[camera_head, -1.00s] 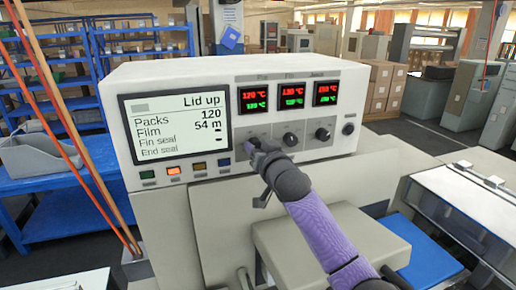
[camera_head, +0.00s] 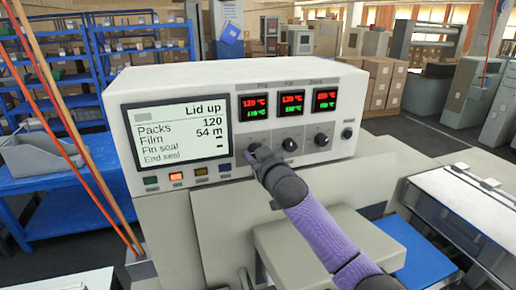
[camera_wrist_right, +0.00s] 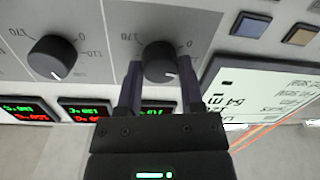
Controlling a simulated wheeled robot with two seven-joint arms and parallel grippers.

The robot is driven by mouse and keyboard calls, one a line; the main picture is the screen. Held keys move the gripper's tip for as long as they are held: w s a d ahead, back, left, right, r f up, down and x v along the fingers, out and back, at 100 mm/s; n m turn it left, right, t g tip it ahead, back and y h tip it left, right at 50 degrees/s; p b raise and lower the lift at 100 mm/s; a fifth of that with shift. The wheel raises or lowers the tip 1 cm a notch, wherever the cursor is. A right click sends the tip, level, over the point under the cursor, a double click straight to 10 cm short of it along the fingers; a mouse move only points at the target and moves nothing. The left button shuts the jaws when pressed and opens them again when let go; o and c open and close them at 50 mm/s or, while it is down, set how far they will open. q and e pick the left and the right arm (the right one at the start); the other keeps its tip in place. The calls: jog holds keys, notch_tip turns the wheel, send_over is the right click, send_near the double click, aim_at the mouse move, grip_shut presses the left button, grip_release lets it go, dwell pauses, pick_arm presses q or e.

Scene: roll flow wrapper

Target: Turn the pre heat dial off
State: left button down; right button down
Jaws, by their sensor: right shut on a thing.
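The pre heat dial (camera_wrist_right: 161,62) is a round black knob with a pale pointer line on the grey control panel, the leftmost of three dials in the head view. My right gripper (camera_head: 256,152) hides most of it there. In the right wrist view, which is upside down, the right gripper (camera_wrist_right: 160,78) has one finger on each side of the dial and is shut on it. The pointer line points to the lower right in that view. My left gripper is not in view.
Two similar dials (camera_head: 290,144) (camera_head: 321,141) sit to the right, below red and green temperature readouts (camera_head: 291,103). A screen (camera_head: 180,130) reads "Lid up". Coloured buttons (camera_head: 175,176) line the panel below it. A blue shelf rack (camera_head: 140,45) stands behind.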

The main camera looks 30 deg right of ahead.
jog(key=shift+n+g+h+p, duration=0.3)
jog(key=shift+n+p, duration=1.25)
jog(key=shift+n, duration=2.55)
jog(key=shift+c, duration=1.2)
grip_release()
jog(key=v, duration=1)
jog(key=shift+b, duration=0.4)
jog(key=shift+w+a, duration=0.1)
